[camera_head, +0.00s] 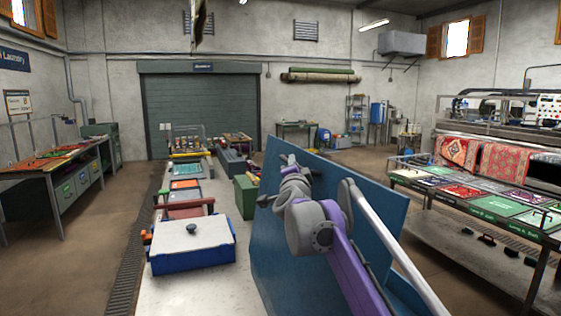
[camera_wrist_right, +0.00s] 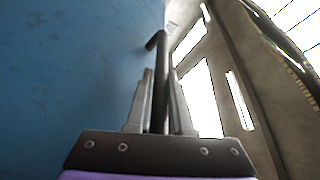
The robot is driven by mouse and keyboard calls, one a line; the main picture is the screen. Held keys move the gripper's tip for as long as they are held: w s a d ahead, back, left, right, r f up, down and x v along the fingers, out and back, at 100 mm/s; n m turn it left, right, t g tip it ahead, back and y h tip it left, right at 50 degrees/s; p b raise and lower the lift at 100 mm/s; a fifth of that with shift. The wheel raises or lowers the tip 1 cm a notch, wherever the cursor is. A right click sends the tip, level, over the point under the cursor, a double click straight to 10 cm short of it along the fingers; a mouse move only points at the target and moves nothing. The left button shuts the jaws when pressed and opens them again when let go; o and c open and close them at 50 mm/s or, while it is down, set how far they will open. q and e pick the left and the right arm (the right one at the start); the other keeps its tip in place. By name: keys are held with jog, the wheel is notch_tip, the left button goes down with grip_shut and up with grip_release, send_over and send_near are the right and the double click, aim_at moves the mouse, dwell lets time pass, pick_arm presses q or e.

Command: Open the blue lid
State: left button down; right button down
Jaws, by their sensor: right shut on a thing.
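The blue lid (camera_head: 385,215) is a large flat panel standing steeply tilted at the centre right of the head view. It also fills the left side of the right wrist view (camera_wrist_right: 70,70). My right arm reaches across it from below. My right gripper (camera_wrist_right: 160,75) is shut around a dark bar-like handle (camera_wrist_right: 157,45), whose end bends towards the blue surface. In the head view, the grip is small and partly hidden by my wrist. What lies under or behind the lid is largely hidden. My left gripper is not in view.
A blue box with a white top and dark knob (camera_head: 192,240) sits on the pale bench (camera_head: 185,290) left of the lid. A green box (camera_head: 246,196) stands behind. A rug display table (camera_head: 480,205) is at right. Floor between it and the lid looks clear.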

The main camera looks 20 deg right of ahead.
jog(key=shift+d, duration=0.1)
jog(key=c, duration=0.8)
grip_release()
jog(key=shift+d, duration=0.15)
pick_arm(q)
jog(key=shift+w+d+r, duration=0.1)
pick_arm(e)
jog(key=shift+s+a+f, duration=0.2)
jog(key=shift+s+a, duration=0.05)
jog(key=shift+s, duration=0.15)
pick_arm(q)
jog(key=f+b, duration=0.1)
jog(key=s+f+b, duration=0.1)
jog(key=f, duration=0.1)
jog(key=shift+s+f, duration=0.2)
pick_arm(e)
jog(key=v, duration=1)
jog(key=shift+r, duration=0.2)
